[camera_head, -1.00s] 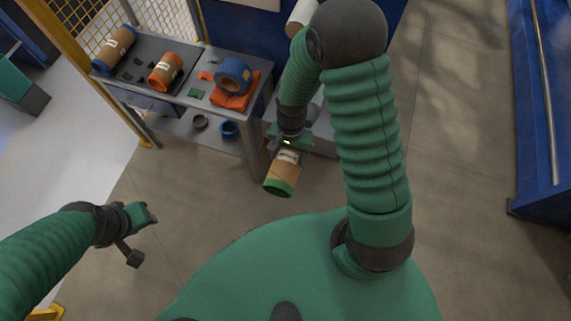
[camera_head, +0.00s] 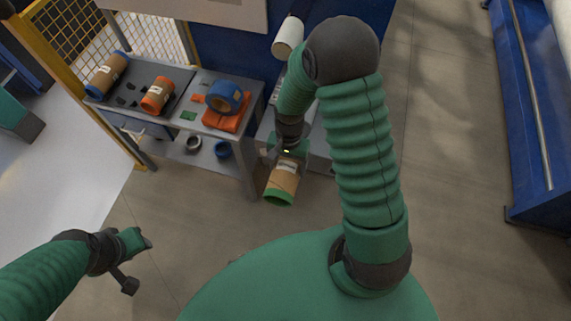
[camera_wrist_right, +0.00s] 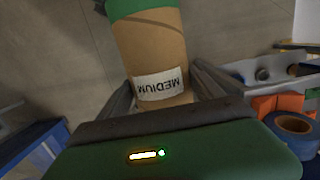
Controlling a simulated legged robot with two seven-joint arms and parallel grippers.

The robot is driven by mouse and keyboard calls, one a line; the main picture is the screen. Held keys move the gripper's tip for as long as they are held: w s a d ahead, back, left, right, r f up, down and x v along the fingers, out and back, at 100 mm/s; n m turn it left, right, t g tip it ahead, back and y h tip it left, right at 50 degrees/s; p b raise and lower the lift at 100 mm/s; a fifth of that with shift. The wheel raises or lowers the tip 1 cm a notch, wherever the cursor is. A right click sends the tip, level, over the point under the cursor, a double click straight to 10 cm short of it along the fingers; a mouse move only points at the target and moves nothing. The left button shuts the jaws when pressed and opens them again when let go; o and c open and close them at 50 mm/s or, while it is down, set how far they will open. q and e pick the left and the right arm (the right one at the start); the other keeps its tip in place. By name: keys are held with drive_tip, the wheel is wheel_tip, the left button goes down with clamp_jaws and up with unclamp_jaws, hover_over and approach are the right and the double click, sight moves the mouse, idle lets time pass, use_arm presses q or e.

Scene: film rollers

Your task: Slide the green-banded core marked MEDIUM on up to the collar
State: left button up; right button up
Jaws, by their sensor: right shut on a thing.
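The green-banded core (camera_head: 281,187) is a brown cardboard tube with a green band at its near end. Its white label reads MEDIUM, upside down, in the right wrist view (camera_wrist_right: 158,84). My right gripper (camera_head: 287,158) is shut on the core and holds it in the air, right of the table; its fingers flank the tube in the wrist view. A white roller (camera_head: 288,36) juts out at the top, partly behind my right arm; no collar can be made out on it. My left gripper (camera_head: 137,262) is at lower left, away from everything, its fingers apart and empty.
A blue machine (camera_head: 528,110) stands at right. The floor between is clear.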

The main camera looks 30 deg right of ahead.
drive_tip(key=shift+d+f, duration=0.1)
drive_tip(key=shift+d, duration=0.35)
drive_tip(key=shift+w+a+r, duration=0.2)
drive_tip(key=shift+w+a, duration=0.05)
drive_tip(key=shift+a, duration=0.25)
use_arm(q)
drive_tip(key=shift+d+r, duration=0.1)
drive_tip(key=shift+r, duration=0.15)
use_arm(e)
drive_tip(key=shift+w+d+f, duration=0.1)
drive_tip(key=shift+w+d, duration=0.15)
drive_tip(key=shift+d, duration=0.2)
drive_tip(key=shift+w+d+f, duration=0.1)
drive_tip(key=shift+w+d, duration=0.1)
drive_tip(key=shift+d, duration=0.25)
drive_tip(key=shift+w+d, duration=0.55)
drive_tip(key=shift+d, duration=0.1)
use_arm(q)
drive_tip(key=shift+d, duration=0.15)
use_arm(e)
drive_tip(key=shift+w+d, duration=1.2)
drive_tip(key=shift+d, duration=0.15)
